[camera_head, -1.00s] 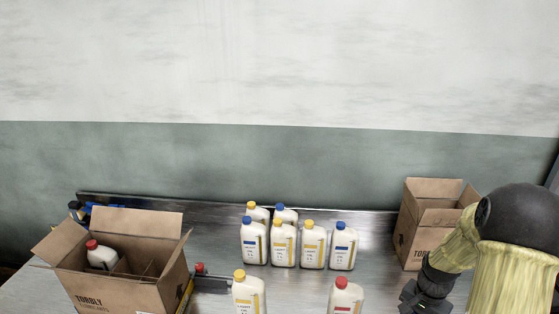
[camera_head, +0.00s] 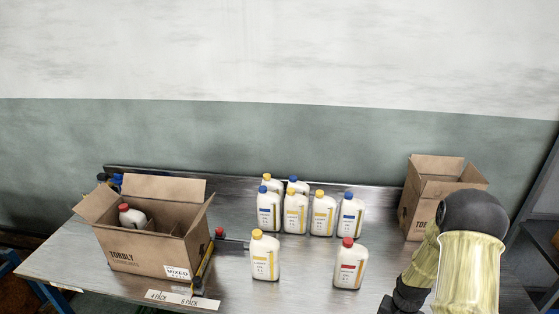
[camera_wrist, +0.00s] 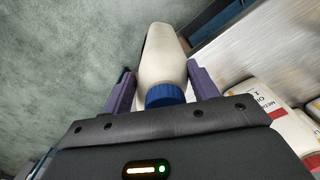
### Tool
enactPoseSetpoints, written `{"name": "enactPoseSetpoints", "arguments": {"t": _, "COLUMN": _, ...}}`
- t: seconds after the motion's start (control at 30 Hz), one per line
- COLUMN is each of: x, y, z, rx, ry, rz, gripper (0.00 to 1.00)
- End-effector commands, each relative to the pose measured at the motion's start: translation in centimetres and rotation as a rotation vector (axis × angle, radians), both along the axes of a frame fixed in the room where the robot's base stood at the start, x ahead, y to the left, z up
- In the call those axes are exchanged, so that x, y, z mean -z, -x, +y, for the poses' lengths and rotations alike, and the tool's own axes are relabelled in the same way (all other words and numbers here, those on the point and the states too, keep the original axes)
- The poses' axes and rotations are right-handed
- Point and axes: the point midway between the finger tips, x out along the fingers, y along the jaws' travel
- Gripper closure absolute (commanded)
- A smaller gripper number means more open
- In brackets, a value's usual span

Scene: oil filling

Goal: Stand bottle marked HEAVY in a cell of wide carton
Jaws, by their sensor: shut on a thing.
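My gripper (camera_wrist: 161,84) is shut on a white bottle with a blue cap (camera_wrist: 162,55) in the wrist view, its fingers on either side of the bottle. The cap points towards the wrist camera; the label is out of sight, so I cannot read its marking. In the head view my gripper and this bottle are out of the picture. The wide carton (camera_head: 142,254) stands open at the left of the table, with dividers inside and a red-capped bottle (camera_head: 130,215) in one cell. Other cells look empty, though their floors are hidden.
Several white bottles (camera_head: 296,212) stand mid-table. A yellow-capped bottle (camera_head: 264,258) and a red-capped bottle (camera_head: 349,265) stand nearer the front. Another open carton (camera_head: 412,205) stands at the right. A dark bar-like fixture (camera_head: 204,266) is beside the wide carton.

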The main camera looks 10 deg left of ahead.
Motion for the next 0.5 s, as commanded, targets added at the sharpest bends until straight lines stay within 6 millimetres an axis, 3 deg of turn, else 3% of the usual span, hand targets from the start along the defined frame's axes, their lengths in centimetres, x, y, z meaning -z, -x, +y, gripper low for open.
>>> {"name": "enactPoseSetpoints", "arguments": {"t": 0.5, "x": 15.6, "y": 1.5, "z": 6.6, "rx": -0.347, "ry": -0.003, "rz": 0.004, "gripper": 1.00}}
